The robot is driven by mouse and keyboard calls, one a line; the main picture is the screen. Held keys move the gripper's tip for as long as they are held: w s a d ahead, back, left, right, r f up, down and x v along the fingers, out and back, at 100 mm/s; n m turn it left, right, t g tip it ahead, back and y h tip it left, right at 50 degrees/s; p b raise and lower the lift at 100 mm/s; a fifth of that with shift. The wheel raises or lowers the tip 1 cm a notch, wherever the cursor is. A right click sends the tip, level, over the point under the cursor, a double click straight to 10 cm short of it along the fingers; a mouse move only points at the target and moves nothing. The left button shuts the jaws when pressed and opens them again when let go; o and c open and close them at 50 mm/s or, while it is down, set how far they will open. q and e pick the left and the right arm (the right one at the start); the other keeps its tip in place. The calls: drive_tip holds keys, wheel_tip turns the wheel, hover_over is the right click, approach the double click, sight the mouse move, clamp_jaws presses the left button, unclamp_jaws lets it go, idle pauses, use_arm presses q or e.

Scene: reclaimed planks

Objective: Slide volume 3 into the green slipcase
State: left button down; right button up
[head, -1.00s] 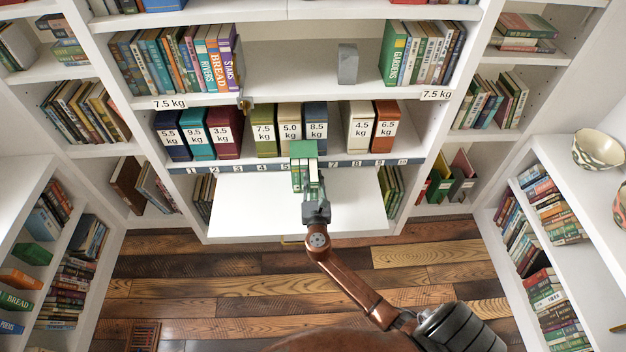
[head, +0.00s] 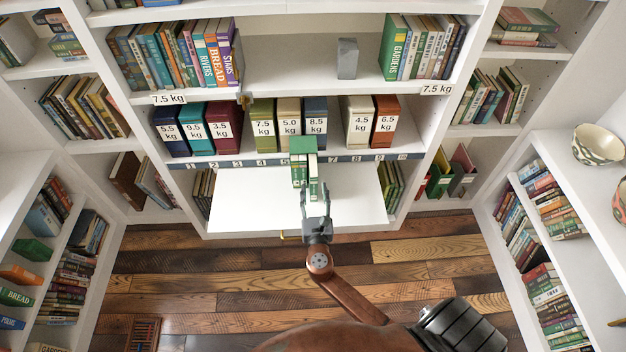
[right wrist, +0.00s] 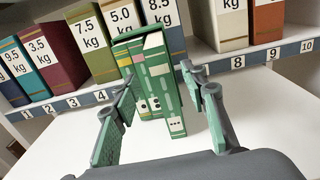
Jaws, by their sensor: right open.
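The green slipcase (head: 303,145) stands on the white pull-out board (head: 245,200), its open side facing me. Green volumes with pale bands show in it; in the right wrist view (right wrist: 143,95) some spine dots show. Volume 3 (right wrist: 176,124), with three dots low on its spine, is the right-hand one and sticks out toward me past its neighbours. It also shows in the head view (head: 314,187). My right gripper (head: 314,191) is open, its fingers apart on either side of volume 3's near end; in the right wrist view (right wrist: 160,75) nothing is gripped. My left gripper is out of view.
Weight-labelled box files (head: 263,125) stand on the shelf behind the slipcase, above a numbered strip (head: 235,163). Books fill the cubbies at both sides of the board. The board is bare to the left and right of the slipcase.

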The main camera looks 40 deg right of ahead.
sight(314, 177)
drive_tip(key=shift+v, duration=2)
drive_tip(key=shift+c, duration=0.4)
